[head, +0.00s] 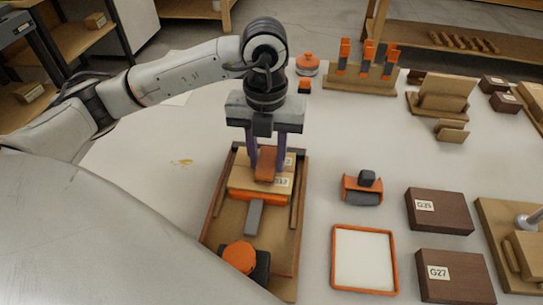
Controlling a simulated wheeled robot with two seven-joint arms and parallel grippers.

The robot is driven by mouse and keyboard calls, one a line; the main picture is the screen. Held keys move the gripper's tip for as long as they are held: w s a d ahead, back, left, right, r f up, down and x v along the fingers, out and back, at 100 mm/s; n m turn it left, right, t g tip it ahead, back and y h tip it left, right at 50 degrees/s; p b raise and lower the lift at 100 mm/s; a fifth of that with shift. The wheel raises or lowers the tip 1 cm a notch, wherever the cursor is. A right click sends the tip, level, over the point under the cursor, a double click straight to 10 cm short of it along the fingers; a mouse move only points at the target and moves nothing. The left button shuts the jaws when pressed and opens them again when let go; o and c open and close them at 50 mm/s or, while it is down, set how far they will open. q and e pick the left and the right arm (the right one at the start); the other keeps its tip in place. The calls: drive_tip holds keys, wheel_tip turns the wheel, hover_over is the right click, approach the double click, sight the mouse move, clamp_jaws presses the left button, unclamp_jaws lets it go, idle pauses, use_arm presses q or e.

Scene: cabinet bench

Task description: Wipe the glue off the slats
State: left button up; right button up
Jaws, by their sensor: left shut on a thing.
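My left gripper (266,158) comes down over a wooden jig tray (215,212). It is shut on a small reddish-brown block (265,168), which is at or just above the pale slats (242,184); I cannot tell if it touches them. The slats lie in the tray, and one has a white label. An orange bar (256,196) runs along their near edge. A grey bar and an orange knob (240,257) are nearer in the tray. No glue is clear on the slats; the gripper hides part of them. My right gripper is not in view.
A yellowish smear (182,162) lies on the bench left of the tray. To the right are an orange-and-grey tool (362,188), an orange-rimmed white tray (394,258) and dark boxes (438,212). A clamp rack (345,88) stands behind. The left bench is mostly clear.

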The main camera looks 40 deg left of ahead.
sight(238, 165)
use_arm(q)
drive_tip(key=shift+s+a+b, duration=0.15)
drive_tip(key=shift+s+a, duration=0.15)
drive_tip(key=shift+a, duration=0.35)
drive_tip(key=shift+s+a+b, duration=0.15)
drive_tip(key=shift+s+a, duration=0.15)
drive_tip(key=shift+a, duration=0.3)
drive_tip(key=shift+s+a+b, duration=0.15)
drive_tip(key=shift+s+a, duration=0.15)
drive_tip(key=shift+a, duration=0.35)
drive_tip(key=shift+s+a+b, duration=0.2)
drive_tip(key=shift+s+a, duration=0.05)
drive_tip(key=shift+a, duration=0.2)
drive_tip(key=shift+s+a+b, duration=0.15)
drive_tip(key=shift+s+a, duration=0.05)
drive_tip(key=shift+a, duration=0.25)
drive_tip(key=shift+r+p, duration=2.35)
drive_tip(key=shift+r, duration=0.7)
drive_tip(key=shift+f, duration=0.1)
